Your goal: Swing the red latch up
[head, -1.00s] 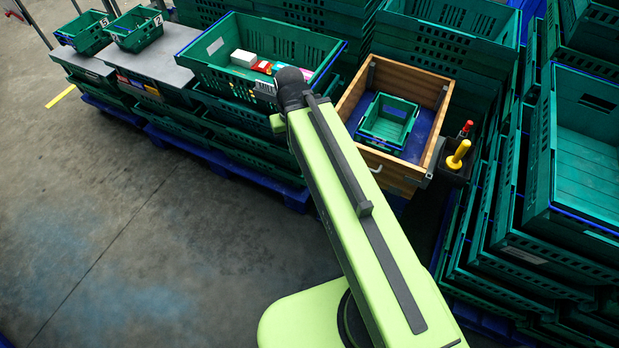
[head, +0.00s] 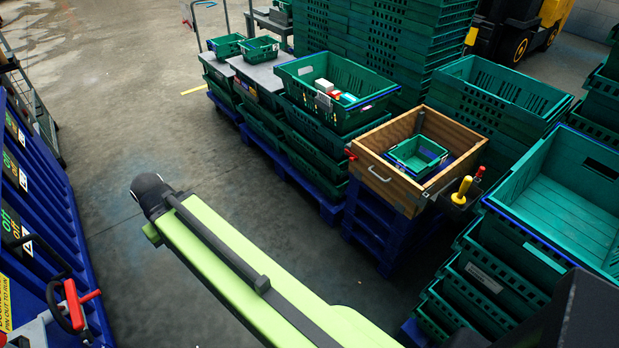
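A small red piece, likely the red latch (head: 351,154), shows at the left corner of the wooden box (head: 398,190). It is too small to tell which way it points. The box's front panel carries a pale bar handle (head: 378,174), and a small green crate (head: 400,165) stands inside. Another red lever (head: 76,304) shows at the lower left, by the blue panel. My green arm reaches up and left over open floor, with its dark joint well left of the box. My gripper is not in view.
A black holder (head: 458,205) with a yellow-handled and a red-handled tool hangs at the box's right. A green crate of packages (head: 368,112) stands behind left. Stacked green crates (head: 500,275) crowd the right. A blue panel (head: 45,200) stands left; the middle floor is clear.

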